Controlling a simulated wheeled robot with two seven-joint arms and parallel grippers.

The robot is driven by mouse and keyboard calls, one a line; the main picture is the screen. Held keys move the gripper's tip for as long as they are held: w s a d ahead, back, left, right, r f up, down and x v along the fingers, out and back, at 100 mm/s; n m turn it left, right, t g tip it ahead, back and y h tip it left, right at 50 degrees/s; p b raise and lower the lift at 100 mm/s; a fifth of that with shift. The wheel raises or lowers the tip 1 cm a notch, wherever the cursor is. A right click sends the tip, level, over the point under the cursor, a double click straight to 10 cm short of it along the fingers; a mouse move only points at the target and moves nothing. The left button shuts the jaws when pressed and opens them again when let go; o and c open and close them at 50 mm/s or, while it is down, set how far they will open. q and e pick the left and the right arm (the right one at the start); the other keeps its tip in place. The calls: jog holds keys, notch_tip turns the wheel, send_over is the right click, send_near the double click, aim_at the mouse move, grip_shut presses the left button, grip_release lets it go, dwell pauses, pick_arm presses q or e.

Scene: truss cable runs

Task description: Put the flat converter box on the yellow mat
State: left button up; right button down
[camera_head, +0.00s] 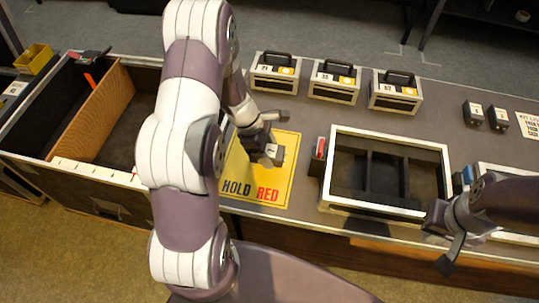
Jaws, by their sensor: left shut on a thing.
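The yellow mat (240,186), marked HOLD RED, lies on the bench in the middle. My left gripper (266,146) is over the mat's upper right part, shut on a small dark box with a light label (275,154), which looks like the flat converter box. My fingers partly hide the box. I cannot tell whether the box touches the mat. My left arm covers the mat's left side. My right gripper (441,246) is at the lower right by the bench's front edge, its fingers spread and empty.
Three handled cases (334,82) stand behind the mat. A white-rimmed divided tray (446,170) is right of it, with a small dark red-topped item (319,150) between. Two small dark boxes (498,118) sit at far right. An open bin (130,128) is at left.

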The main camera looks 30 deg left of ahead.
pick_arm(q)
notch_tip(320, 180, down, 4)
jog(key=shift+w+r+b, duration=0.15)
jog(key=shift+r+b, duration=0.05)
jog(key=shift+b, duration=0.15)
jog(key=shift+f, duration=0.3)
jog(key=shift+w, duration=0.15)
jog(key=shift+f, duration=0.1)
